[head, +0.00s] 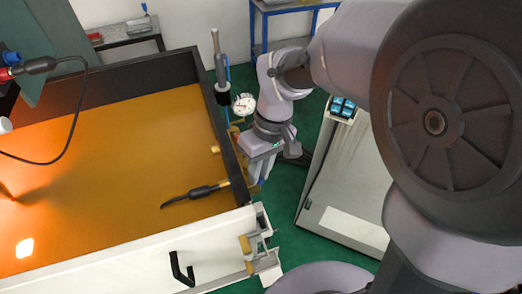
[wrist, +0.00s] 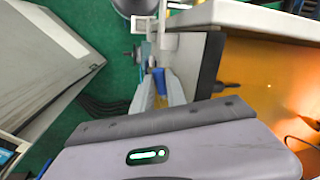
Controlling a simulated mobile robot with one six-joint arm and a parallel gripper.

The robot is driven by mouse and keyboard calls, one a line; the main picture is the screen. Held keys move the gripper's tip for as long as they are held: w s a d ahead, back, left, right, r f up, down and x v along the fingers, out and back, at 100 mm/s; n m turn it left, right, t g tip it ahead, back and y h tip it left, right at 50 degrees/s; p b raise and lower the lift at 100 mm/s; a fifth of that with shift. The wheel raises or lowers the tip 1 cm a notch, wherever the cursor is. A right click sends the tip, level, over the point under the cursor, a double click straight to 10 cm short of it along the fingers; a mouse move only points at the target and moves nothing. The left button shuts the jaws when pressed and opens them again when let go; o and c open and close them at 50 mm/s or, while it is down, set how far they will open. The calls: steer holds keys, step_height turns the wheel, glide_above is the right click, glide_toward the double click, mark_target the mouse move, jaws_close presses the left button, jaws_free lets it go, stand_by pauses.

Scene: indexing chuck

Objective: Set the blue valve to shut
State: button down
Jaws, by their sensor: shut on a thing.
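My gripper (head: 264,178) is at the outer right side of the orange tank, pointing down beside its dark wall. In the wrist view my gripper (wrist: 160,92) has its two pale fingers closed around a small blue part, the blue valve's handle (wrist: 159,79). Only a sliver of the blue handle shows between the fingers, so its exact angle is hard to tell. In the head view the handle is hidden behind my gripper and the fittings.
The tank (head: 140,240) holds orange liquid, with a black-handled tool (head: 196,195) over it. A round dial gauge (head: 243,104) and an upright rod stand close to my wrist. A yellow fitting (head: 246,250) sits at the front corner. A grey cabinet (head: 345,180) stands to the right.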

steer(key=shift+s+a+m+b, duration=0.2)
steer(key=shift+a+m+b, duration=0.1)
steer(key=shift+m, duration=0.6)
steer(key=c, duration=1.3)
jaws_free()
steer(key=shift+c, duration=0.2)
